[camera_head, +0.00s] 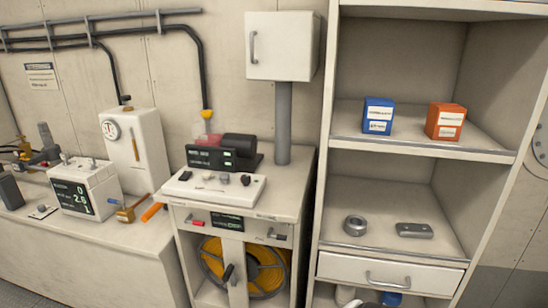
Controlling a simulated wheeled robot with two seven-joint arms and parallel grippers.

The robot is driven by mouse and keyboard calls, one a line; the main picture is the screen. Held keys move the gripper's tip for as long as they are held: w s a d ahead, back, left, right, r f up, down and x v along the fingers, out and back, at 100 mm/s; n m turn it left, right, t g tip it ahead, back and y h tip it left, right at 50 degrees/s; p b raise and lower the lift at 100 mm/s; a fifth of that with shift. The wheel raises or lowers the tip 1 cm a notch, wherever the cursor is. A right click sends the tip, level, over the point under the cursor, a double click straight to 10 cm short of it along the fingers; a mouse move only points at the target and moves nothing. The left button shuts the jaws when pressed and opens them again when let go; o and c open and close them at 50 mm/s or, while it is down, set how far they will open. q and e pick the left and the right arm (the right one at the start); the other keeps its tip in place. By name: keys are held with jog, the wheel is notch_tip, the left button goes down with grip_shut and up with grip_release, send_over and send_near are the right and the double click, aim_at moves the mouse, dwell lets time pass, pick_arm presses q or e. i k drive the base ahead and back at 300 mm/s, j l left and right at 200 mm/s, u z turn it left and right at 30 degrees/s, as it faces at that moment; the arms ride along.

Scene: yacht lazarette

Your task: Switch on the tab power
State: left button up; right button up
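A white control box (210,196) lies on top of the narrow cabinet in the middle, with several small dark knobs or switches (224,179) on its sloped top. On the cabinet front below it is a small dark display (227,221). Neither of my grippers is in view.
A black display unit (210,158) stands behind the control box. A white instrument box (86,190) and a gauge housing (136,150) sit on the left bench. Right shelves hold blue (378,115) and orange (445,121) boxes. Yellow hose (266,268) is inside the cabinet.

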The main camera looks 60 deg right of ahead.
aim_at(186, 175)
jog(key=z, duration=1.55)
